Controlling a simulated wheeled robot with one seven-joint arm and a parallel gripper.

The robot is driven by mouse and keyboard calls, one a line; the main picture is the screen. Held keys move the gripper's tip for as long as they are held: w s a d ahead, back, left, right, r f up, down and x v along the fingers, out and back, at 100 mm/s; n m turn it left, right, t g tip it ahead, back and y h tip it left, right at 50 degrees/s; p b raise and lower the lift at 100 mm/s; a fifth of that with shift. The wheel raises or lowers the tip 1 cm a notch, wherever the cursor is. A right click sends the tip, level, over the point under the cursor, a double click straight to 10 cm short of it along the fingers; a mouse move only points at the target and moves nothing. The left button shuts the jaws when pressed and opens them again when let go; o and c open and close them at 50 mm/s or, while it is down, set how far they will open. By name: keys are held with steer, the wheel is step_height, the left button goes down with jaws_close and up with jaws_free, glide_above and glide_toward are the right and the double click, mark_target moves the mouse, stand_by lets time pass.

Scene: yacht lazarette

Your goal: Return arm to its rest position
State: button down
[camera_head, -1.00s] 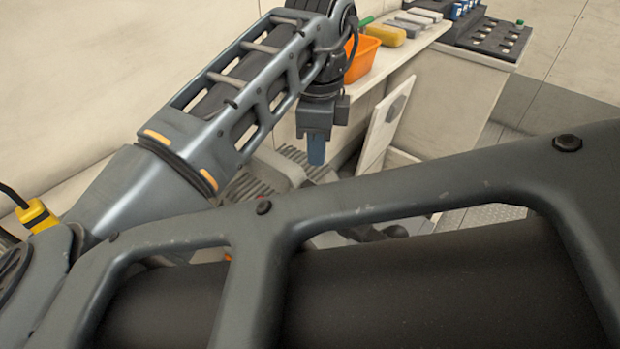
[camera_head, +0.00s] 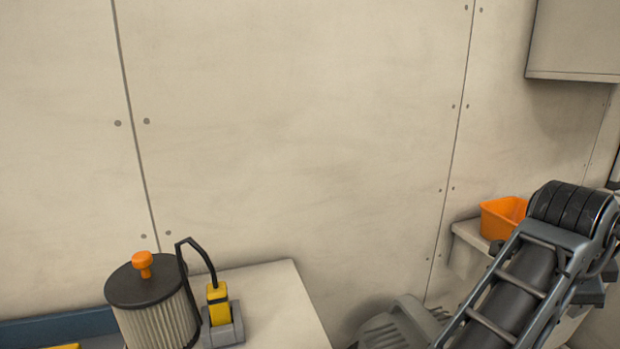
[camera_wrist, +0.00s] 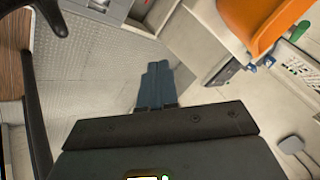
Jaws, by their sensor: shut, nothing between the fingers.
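My gripper (camera_wrist: 157,82) shows in the wrist view as two blue fingers pressed together, with nothing between them. It hangs over the grey textured floor (camera_wrist: 100,75). In the head view my arm (camera_head: 530,270) rises at the lower right, and its lower part runs off the bottom edge. My gripper is out of the picture in that view. An orange bin (camera_head: 500,217) sits beyond the arm on a light shelf (camera_head: 467,236). The bin also shows in the wrist view (camera_wrist: 258,22), up and to the right of the fingers, apart from them.
A ribbed canister with an orange knob (camera_head: 160,310) and a yellow device in a grey holder (camera_head: 218,310) stand on a light counter (camera_head: 285,300) at the lower left. A wall cabinet (camera_head: 575,40) hangs at the upper right. The wall between is bare.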

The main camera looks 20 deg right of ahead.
steer(key=w+d+r+n+t+h, duration=0.1)
steer(key=d+r+n+t+h, duration=0.3)
steer(key=d+r+n+h, duration=0.25)
steer(key=s+a+f+n+t+y, duration=0.2)
steer(key=a+f+n+t+y, duration=0.1)
steer(key=a+n, duration=0.4)
steer(key=s+a+f+n+t+y, duration=0.3)
steer(key=a+f+n+t+y, duration=0.1)
steer(key=a+f+n, duration=0.2)
steer(key=s+a+f+n+t+y, duration=0.3)
steer(key=a+f+n+t+y, duration=0.1)
steer(key=a+n, duration=0.4)
steer(key=shift+s+a+f, duration=0.15)
steer(key=shift+a+f, duration=0.3)
steer(key=shift+a, duration=0.25)
steer(key=s+a+f+g+y, duration=0.1)
steer(key=s+a+y, duration=0.2)
steer(key=s+a, duration=1)
steer(key=s, duration=0.4)
steer(key=shift+s+a, duration=0.2)
steer(key=shift+a, duration=0.1)
steer(key=shift+f+m+y, duration=0.1)
steer(key=shift+m+y, duration=0.15)
